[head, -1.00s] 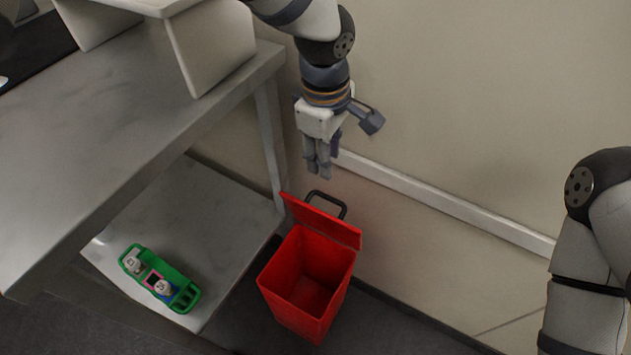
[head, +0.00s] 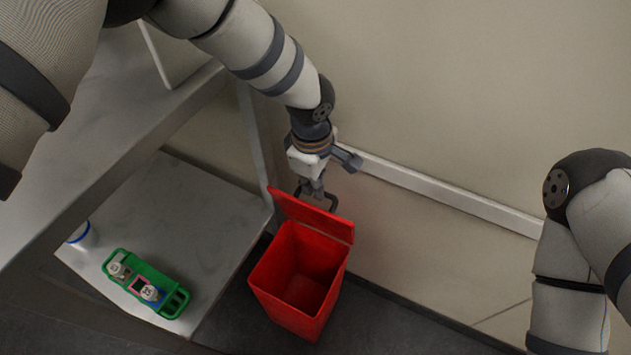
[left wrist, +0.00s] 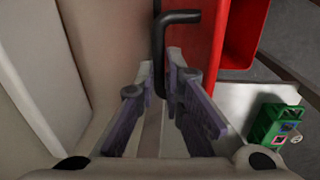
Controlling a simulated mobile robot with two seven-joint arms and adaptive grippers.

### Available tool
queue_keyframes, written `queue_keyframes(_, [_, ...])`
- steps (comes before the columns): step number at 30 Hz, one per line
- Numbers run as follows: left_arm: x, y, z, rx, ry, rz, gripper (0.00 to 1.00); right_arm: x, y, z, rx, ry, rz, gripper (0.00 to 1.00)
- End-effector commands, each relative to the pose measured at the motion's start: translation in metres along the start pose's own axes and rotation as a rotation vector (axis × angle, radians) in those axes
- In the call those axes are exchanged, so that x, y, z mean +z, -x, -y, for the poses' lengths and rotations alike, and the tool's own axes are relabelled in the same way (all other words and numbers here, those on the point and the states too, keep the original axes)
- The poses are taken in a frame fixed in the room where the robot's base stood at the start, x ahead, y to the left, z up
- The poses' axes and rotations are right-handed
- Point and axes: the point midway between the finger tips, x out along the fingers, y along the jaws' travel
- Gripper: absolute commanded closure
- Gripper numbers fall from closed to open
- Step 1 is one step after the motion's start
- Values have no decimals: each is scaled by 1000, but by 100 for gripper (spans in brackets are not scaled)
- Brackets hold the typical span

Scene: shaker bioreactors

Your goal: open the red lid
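The red bin (head: 301,277) stands on the floor with its red lid (head: 312,215) tilted up along its wall-side edge, so the inside shows. A dark loop handle (head: 332,203) sticks out from the lid toward the wall. My left gripper (head: 316,193) points down at this handle. In the left wrist view the fingers of the left gripper (left wrist: 160,75) are apart, with the black handle bar (left wrist: 158,45) between them. Whether a finger touches the bar is unclear. My right arm shows at the right edge; its gripper is out of view.
A grey table (head: 90,130) stands at left. Its lower shelf (head: 205,205) holds a green rack (head: 146,284) with small bottles and a white, blue-rimmed container (head: 82,235). The wall with a white rail (head: 440,197) is close behind the gripper.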

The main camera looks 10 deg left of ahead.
Motion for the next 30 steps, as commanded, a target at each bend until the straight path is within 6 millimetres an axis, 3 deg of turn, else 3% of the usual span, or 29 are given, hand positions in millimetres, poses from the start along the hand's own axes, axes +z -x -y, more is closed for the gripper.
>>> queue_keyframes(7, [0,-1,-1,-1,0,-1,100,0,-1,0,0,0,2,60])
queue_keyframes(14, [-1,-5,-24,0,0,-3,100,3,-10,0,1,1,21,60])
queue_keyframes(22, [-1,-3,-24,-1,0,-1,100,2,-9,0,1,1,19,60])
queue_keyframes(23, [-1,-3,-24,-1,0,-1,84,2,-9,0,1,1,19,60])
queue_keyframes(25, [-1,-3,-24,-1,0,-1,70,2,-9,0,1,1,19,60])
queue_keyframes(30, [-1,-3,-24,0,0,-1,70,2,-9,0,1,1,19,60])
